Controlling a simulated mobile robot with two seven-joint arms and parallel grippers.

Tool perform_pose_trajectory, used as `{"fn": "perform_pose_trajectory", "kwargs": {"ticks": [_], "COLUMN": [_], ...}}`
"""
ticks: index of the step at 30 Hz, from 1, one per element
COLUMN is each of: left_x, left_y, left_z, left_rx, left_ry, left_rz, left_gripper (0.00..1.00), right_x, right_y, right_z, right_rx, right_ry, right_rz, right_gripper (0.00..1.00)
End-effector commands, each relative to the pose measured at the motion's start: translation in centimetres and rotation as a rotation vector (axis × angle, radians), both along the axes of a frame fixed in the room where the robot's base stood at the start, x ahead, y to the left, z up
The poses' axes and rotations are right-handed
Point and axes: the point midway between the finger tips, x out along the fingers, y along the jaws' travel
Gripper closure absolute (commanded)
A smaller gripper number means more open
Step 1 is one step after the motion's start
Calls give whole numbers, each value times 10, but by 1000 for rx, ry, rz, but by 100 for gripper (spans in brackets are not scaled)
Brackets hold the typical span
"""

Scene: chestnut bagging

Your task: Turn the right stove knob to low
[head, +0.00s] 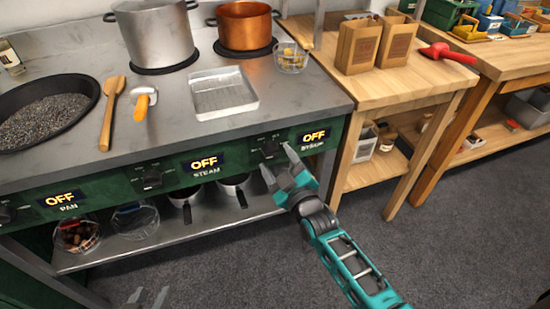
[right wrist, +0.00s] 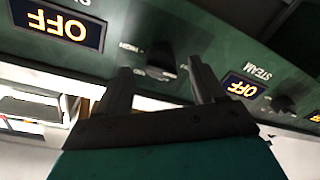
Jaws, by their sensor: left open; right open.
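The right stove knob (head: 270,148) is dark and sits on the green front panel, left of a lit display (head: 314,136) reading OFF above the label SYRUP. My right gripper (head: 277,164) is open at this knob, one finger on each side of it in the picture. In the right wrist view, which is upside down, the knob (right wrist: 163,60) shows between and just beyond the open fingertips (right wrist: 160,78). I cannot tell whether the fingers touch it. My left gripper (head: 147,297) shows only its fingertips at the bottom edge, apart and empty, away from the panel.
The steam knob (head: 152,178) and pan knob (head: 7,213) are farther left, their displays also reading OFF. A copper pot (head: 245,26) and steel pot (head: 155,33) stand on the stove. A lower shelf (head: 160,236) holds bowls and pans. A wooden table (head: 397,84) adjoins on the right.

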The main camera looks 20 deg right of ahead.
Motion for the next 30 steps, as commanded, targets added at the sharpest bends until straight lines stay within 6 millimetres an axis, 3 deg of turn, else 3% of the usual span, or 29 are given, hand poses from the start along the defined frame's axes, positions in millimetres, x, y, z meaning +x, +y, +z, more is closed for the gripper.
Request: {"fn": "perform_pose_trajectory", "kwargs": {"ticks": [6, 17, 30], "left_x": [2, 3, 3], "left_y": [-3, -4, -4], "left_z": [-3, 0, 0], "left_rx": [-4, -6, -5], "left_ry": [-2, -6, -7], "left_rz": [-5, -8, -8], "left_gripper": [57, 57, 57], "right_x": [21, 24, 24], "right_y": [3, 3, 2], "right_z": [0, 0, 0], "right_rx": [1, 1, 1], "right_ry": [-1, 1, 0], "right_rz": [0, -1, -1], "right_gripper": [31, 32, 74]}}
